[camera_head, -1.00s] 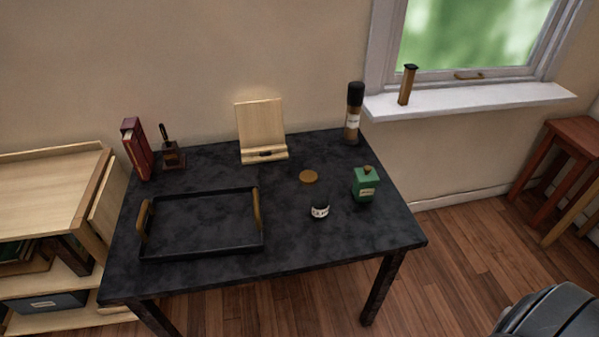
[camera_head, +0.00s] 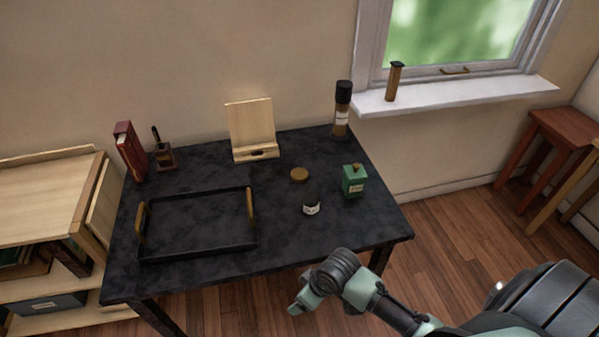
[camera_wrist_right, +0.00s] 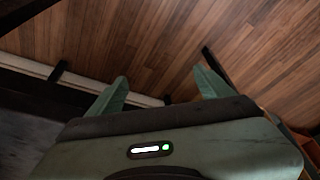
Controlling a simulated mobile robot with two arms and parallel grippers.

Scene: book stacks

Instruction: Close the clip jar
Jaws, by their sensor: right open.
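A small dark jar with a white label (camera_head: 311,208), which looks like the clip jar, stands on the black table (camera_head: 285,235) near its front right. Its label is too small to read, and I cannot see into it clearly. A round tan lid-like disc (camera_head: 299,174) lies flat on the table just behind the jar, apart from it. My right gripper (camera_head: 298,304) is in front of the table's front edge, below and apart from the jar. In the right wrist view its two green fingers (camera_wrist_right: 163,90) are spread and empty, over the wooden floor. My left gripper is not in view.
A green canister (camera_head: 354,182) stands right of the jar. A tall dark-capped bottle (camera_head: 342,112) and a wooden stand (camera_head: 251,130) are at the back. A black tray with tan handles (camera_head: 200,252) takes up the left side. Bare table surrounds the jar.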

